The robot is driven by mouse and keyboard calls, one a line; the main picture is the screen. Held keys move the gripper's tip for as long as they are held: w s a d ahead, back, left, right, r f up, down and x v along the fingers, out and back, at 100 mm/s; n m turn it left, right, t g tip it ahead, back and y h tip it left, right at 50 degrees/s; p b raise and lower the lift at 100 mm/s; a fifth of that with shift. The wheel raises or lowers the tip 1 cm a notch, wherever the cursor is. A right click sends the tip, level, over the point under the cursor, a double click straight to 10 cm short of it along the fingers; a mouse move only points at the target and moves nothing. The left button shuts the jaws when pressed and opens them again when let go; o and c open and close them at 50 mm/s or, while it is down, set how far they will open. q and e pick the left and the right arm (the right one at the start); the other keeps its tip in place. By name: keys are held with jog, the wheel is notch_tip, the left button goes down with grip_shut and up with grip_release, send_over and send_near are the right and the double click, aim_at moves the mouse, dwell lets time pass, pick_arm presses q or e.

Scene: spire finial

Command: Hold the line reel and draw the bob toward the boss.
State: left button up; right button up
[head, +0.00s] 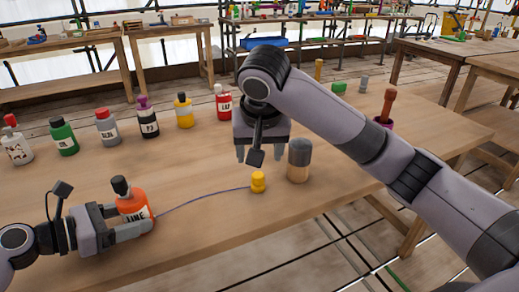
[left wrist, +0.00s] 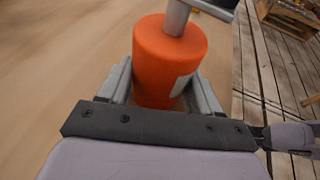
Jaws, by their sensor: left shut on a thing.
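The line reel (head: 134,205) is an orange bottle with a black cap and a "LINE" label, standing at the table's front left. My left gripper (head: 118,213) is shut around its sides; the left wrist view shows the orange body (left wrist: 168,55) between both fingers. A thin dark blue line runs from the reel to the small yellow bob (head: 258,181) on the table. My right gripper (head: 259,153) hangs fingers down above and behind the bob, its fingers apart with nothing seen between them. A grey-topped tan cylinder (head: 299,162), perhaps the boss, stands right of the bob.
Several labelled bottles stand in a row along the back left, among them a yellow one (head: 184,111) and a red one (head: 223,104). A brown-handled item in a purple holder (head: 383,122) stands behind my right arm. The table's middle is clear around the line.

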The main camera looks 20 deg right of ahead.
pick_arm(q)
jog(key=o, duration=0.9)
